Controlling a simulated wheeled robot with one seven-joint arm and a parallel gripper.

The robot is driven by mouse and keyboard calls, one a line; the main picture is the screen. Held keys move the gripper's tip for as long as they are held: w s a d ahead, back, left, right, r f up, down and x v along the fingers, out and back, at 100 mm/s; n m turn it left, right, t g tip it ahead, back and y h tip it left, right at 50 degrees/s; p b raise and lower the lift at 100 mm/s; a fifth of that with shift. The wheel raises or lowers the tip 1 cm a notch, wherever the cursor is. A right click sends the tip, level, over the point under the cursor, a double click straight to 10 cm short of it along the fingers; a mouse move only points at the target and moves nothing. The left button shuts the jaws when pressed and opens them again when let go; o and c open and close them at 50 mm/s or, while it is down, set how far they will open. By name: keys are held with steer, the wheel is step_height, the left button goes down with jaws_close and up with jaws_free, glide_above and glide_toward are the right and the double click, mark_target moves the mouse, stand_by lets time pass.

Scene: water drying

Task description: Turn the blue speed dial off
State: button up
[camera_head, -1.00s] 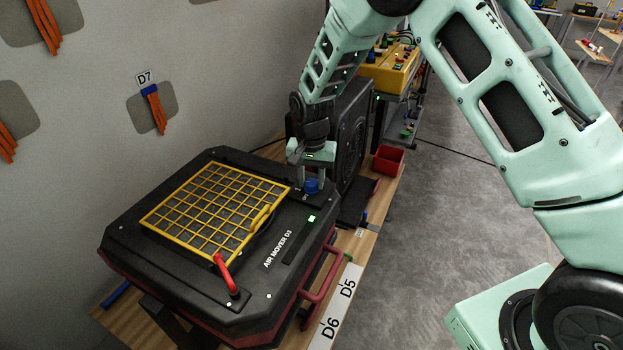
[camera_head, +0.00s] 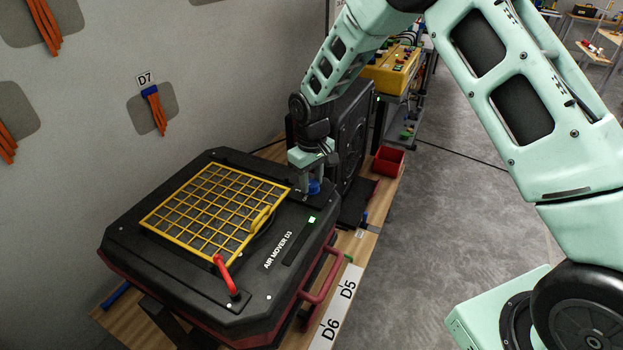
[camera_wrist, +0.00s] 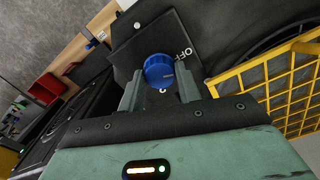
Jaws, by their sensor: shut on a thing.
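The blue speed dial (camera_wrist: 159,70) sits on a black plate (camera_wrist: 150,42) with white "OFF" lettering beside it. In the head view the dial (camera_head: 314,187) is at the far right corner of the black air mover (camera_head: 262,262) marked "AIR MOVER D3", partly hidden by my gripper. My gripper (camera_head: 308,183) points down over it. In the wrist view my gripper (camera_wrist: 158,88) has one finger on each side of the dial, shut on it. A small green light (camera_head: 312,220) glows on the air mover. The dial's pointer direction is hard to read.
A yellow grille (camera_head: 215,207) and a red lever (camera_head: 226,275) are on top of the air mover, left of my gripper. A black fan-like unit (camera_head: 352,140) stands close behind. A red bin (camera_head: 388,160) is to the right. Open floor lies further right.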

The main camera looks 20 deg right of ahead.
mark_target(312, 184)
steer(key=shift+n, duration=1.9)
steer(key=o, duration=1)
steer(key=shift+c, duration=0.2)
steer(key=shift+r, duration=0.1)
step_height(312, 184, up, 17)
steer(key=b, duration=0.1)
steer(key=shift+b, duration=0.35)
steer(key=shift+s+r, duration=0.1)
